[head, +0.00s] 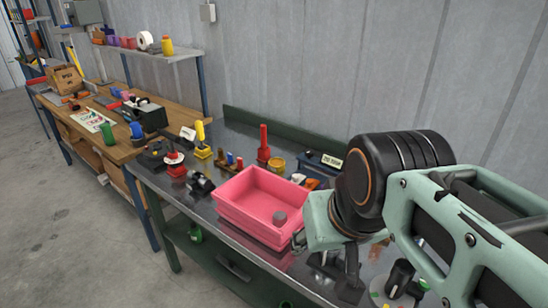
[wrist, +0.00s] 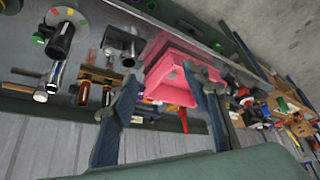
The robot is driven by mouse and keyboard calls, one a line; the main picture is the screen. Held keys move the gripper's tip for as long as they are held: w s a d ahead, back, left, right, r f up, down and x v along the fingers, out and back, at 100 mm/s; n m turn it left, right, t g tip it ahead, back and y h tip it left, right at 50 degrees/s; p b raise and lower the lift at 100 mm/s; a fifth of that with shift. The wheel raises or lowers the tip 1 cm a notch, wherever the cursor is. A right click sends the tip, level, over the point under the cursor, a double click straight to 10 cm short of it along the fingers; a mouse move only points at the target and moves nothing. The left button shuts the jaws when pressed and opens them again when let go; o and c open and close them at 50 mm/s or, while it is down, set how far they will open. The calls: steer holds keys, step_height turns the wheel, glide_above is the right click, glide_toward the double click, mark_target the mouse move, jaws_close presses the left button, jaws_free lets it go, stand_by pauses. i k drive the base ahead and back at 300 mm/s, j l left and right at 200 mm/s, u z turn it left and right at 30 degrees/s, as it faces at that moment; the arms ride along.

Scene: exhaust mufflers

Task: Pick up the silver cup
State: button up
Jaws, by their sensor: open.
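The pink bin (wrist: 163,52) lies beyond the fingers there. I cannot make out the grey cylinder inside it in that view.
A red upright tool (head: 263,145), a yellow tin (head: 277,164) and a dark labelled box (head: 321,166) stand behind the bin. A black cylinder (head: 400,276) stands at the right. Several small tools crowd the bench left of the bin. A grey wall (head: 300,70) rises behind.

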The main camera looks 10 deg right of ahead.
mark_target(279, 217)
steer(key=l+z, duration=0.1)
steer(key=z, duration=0.3)
steer(key=k+l+z, duration=0.1)
steer(key=z, duration=0.25)
steer(key=l+z, duration=0.15)
steer(key=z, duration=0.25)
steer(key=l+z, duration=0.1)
steer(key=z, duration=0.25)
steer(key=u, duration=1.6)
steer(key=j+z, duration=0.15)
steer(key=z, duration=0.3)
steer(key=i+j+z, duration=0.1)
steer(key=z, duration=0.4)
steer(key=i+j+z, duration=0.1)
steer(key=j+z, duration=0.35)
steer(key=j, duration=0.35)
steer(key=j+z, duration=0.2)
steer(key=j, duration=0.5)
